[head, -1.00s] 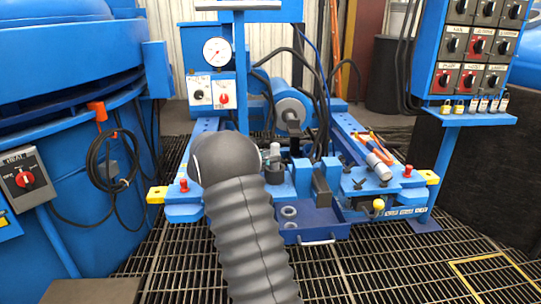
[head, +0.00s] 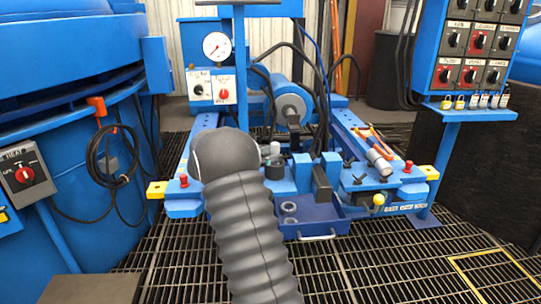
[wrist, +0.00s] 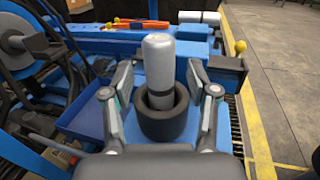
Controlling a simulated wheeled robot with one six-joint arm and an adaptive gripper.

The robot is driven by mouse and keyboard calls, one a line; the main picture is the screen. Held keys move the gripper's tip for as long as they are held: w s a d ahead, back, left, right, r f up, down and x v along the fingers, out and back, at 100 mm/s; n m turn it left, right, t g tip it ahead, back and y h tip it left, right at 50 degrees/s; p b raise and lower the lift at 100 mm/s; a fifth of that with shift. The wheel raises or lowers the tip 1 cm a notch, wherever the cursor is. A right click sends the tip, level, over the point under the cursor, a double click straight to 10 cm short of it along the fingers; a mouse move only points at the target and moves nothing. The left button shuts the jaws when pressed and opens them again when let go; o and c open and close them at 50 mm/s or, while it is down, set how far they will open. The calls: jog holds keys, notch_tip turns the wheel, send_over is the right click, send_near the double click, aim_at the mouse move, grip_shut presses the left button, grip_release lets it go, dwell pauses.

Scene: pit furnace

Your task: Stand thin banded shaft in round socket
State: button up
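A pale grey shaft (wrist: 158,68) with a rounded top stands upright in a dark round socket (wrist: 163,122) in the wrist view. My gripper (wrist: 161,108) is open, with one finger on each side of the socket and shaft and a visible gap to both. In the head view a pale upright piece (head: 275,148) shows above a dark round socket (head: 274,169), just right of my arm. The lower end of the shaft is hidden inside the socket.
A blue tray (head: 313,227) with grey rings lies in front of the bench. A grey cylinder (head: 379,161) lies at the right beside orange-handled tools (head: 373,139). A yellow knob (head: 379,199) and red knobs stick up. A switch panel (head: 484,42) stands at the right.

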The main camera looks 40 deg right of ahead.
jog(key=shift+f, duration=0.1)
jog(key=v, duration=1.2)
dwell(0.4)
jog(key=s+a+r+m+t+y, duration=0.2)
jog(key=s+a+m+y, duration=0.15)
jog(key=s, duration=0.55)
jog(key=s+a+r+m+t+y, duration=0.1)
jog(key=s+a+r+m+y, duration=0.25)
jog(key=s, duration=0.55)
jog(key=s+a+f+m+t+y, duration=0.2)
jog(key=s+a+y, duration=0.3)
jog(key=s+a, duration=0.3)
jog(key=s+a+f+m+t+y, duration=0.2)
jog(key=s+a+m+t+y, duration=0.3)
jog(key=s+a, duration=0.3)
jog(key=shift+a+m+t, duration=0.3)
jog(key=shift+a, duration=0.05)
